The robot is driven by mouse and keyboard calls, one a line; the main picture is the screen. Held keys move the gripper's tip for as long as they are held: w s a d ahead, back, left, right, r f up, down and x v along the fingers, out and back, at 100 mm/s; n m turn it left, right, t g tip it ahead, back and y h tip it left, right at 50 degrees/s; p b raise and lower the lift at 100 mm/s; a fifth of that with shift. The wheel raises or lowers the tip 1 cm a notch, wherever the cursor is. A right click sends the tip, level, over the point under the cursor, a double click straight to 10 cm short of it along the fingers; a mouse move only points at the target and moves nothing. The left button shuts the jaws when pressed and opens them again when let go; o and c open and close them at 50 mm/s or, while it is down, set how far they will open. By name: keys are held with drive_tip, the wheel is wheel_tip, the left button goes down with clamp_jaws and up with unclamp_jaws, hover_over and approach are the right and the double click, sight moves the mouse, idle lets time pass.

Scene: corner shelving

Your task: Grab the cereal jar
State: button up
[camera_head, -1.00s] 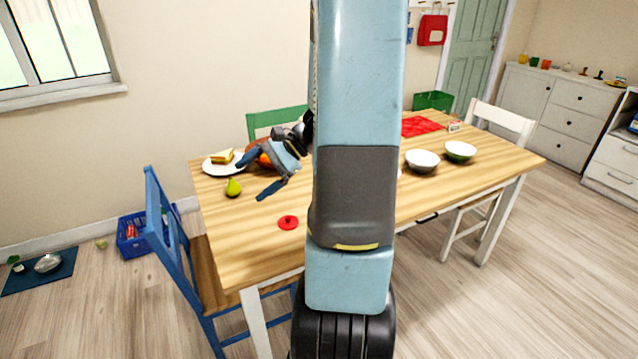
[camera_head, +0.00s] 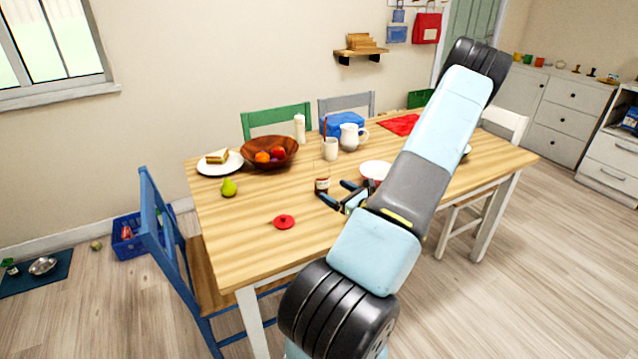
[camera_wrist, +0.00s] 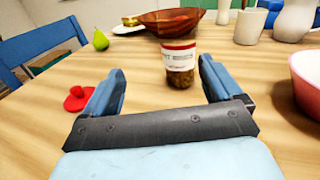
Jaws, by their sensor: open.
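The cereal jar (camera_head: 322,181) is a clear jar with a white and red label and brown contents. It stands upright on the wooden table. In the wrist view the jar (camera_wrist: 180,62) is straight ahead, a little right of centre, its top seen against the bowl behind. My gripper (camera_head: 335,192) is low over the table beside the jar, to its right in the head view. The blue fingers (camera_wrist: 162,68) are spread wide and empty, with the jar just past their tips.
A red lid-like piece (camera_head: 284,222) lies near the front of the table (camera_head: 250,250). A pear (camera_head: 229,187), fruit bowl (camera_head: 270,162), mug (camera_head: 330,148), pitcher (camera_head: 350,138) and red-and-white bowl (camera_head: 375,170) stand around. A blue chair (camera_head: 160,230) is at left.

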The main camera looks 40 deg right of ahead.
sight(318, 177)
drive_tip(key=shift+s+d+f+m+h, duration=0.6)
drive_tip(key=shift+d+f+m+h, duration=0.2)
drive_tip(key=shift+d+f, duration=0.1)
drive_tip(key=shift+w+d, duration=0.1)
drive_tip(key=shift+w, duration=0.1)
drive_tip(key=w, duration=1.3)
drive_tip(key=shift+w+d, duration=0.15)
drive_tip(key=shift+d, duration=0.25)
drive_tip(key=c, duration=1.3)
drive_tip(key=shift+c, duration=0.2)
